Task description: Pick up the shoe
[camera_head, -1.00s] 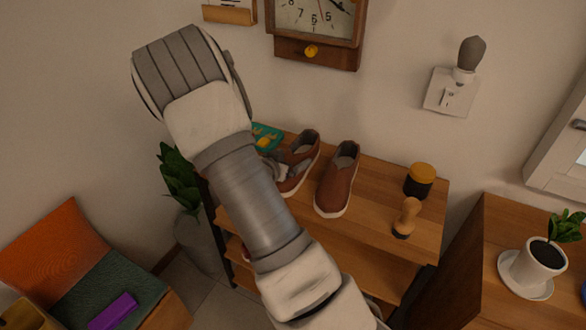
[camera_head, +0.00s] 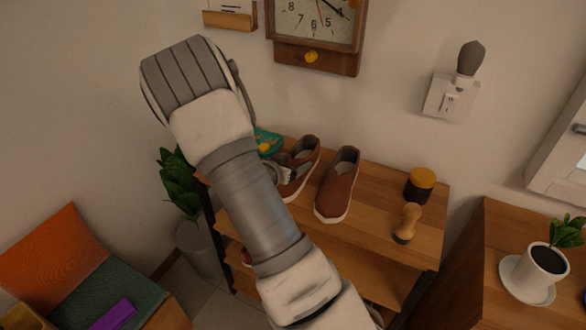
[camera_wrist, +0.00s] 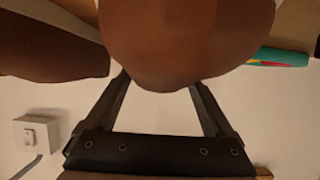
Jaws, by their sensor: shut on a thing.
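Two brown slip-on shoes with white soles stand side by side on top of a wooden shelf (camera_head: 385,215). The left shoe (camera_head: 306,152) is partly hidden by my arm in the head view; the right shoe (camera_head: 338,185) is in full view. My gripper (camera_head: 284,175) is at the left shoe, mostly hidden behind my arm. In the wrist view, my gripper (camera_wrist: 158,88) is shut on the left shoe (camera_wrist: 185,45), which fills the upper middle between the fingers. The right shoe (camera_wrist: 50,45) shows beside it at the left. I see no clear gap under the held shoe.
A teal item (camera_head: 268,142) lies left of the shoes. A dark jar with a yellow lid (camera_head: 420,184) and a wooden stamp-like object (camera_head: 407,222) stand to their right. The wall with a clock (camera_head: 315,30) is close behind. A potted plant (camera_head: 180,190) stands left of the shelf.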

